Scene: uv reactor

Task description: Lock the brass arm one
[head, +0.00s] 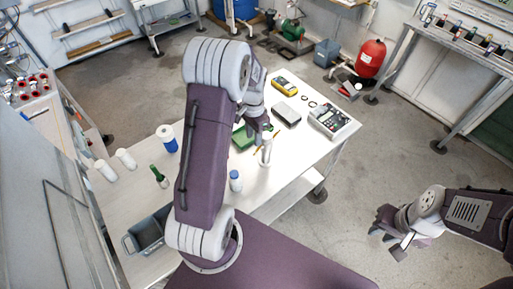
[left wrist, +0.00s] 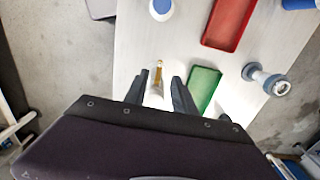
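A brass arm (left wrist: 158,74) shows in the left wrist view as a short gold bar at the top of a white cylindrical body (left wrist: 153,99). In the head view the white body (head: 266,156) stands upright on the table, with thin gold parts beside it. My left gripper (left wrist: 160,92) is over it, its two dark fingers apart on either side of the white body. I cannot tell whether they touch it. Its lower part is hidden by the gripper. My right gripper (head: 390,232) is away from the table at the right, its fingers apart and empty.
A green tray (left wrist: 204,88) lies close beside the fingers, with a red tray (left wrist: 229,22) beyond. A blue-capped bottle (head: 235,181), green bottle (head: 159,176) and grey bin (head: 149,231) stand on the table (head: 205,160). A yellow meter (head: 284,86) and grey instrument (head: 333,121) lie farther back.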

